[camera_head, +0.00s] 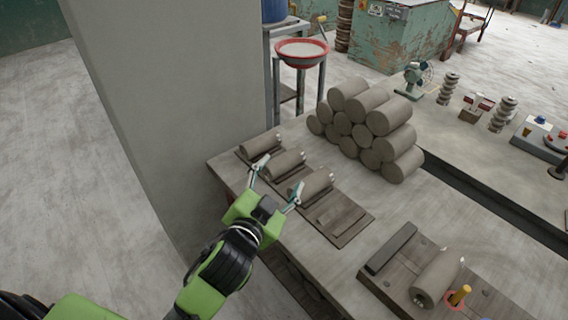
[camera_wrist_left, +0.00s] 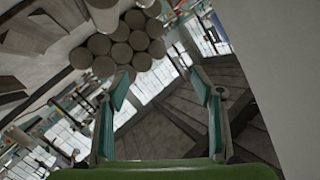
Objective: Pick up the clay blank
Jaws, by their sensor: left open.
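Three grey cylindrical clay blanks lie on small dark boards along the table's left side: a far one (camera_head: 260,146), a middle one (camera_head: 287,161) and a near one (camera_head: 313,183). Which one the task means cannot be told. My left gripper (camera_head: 279,177) is open, its fingertips apart at the table's left edge, with the middle blank just beyond the gap. The near blank is beside its right fingertip; contact cannot be told. In the left wrist view the open fingers (camera_wrist_left: 160,80) have no clay between them. My right gripper is not in view.
A pile of clay cylinders (camera_head: 365,125) stands behind the row. A board (camera_head: 340,216) without a cylinder lies nearer. Another cylinder (camera_head: 436,277) lies on a wooden fixture at the front right. A grey pillar (camera_head: 180,90) rises left of the table (camera_head: 335,285).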

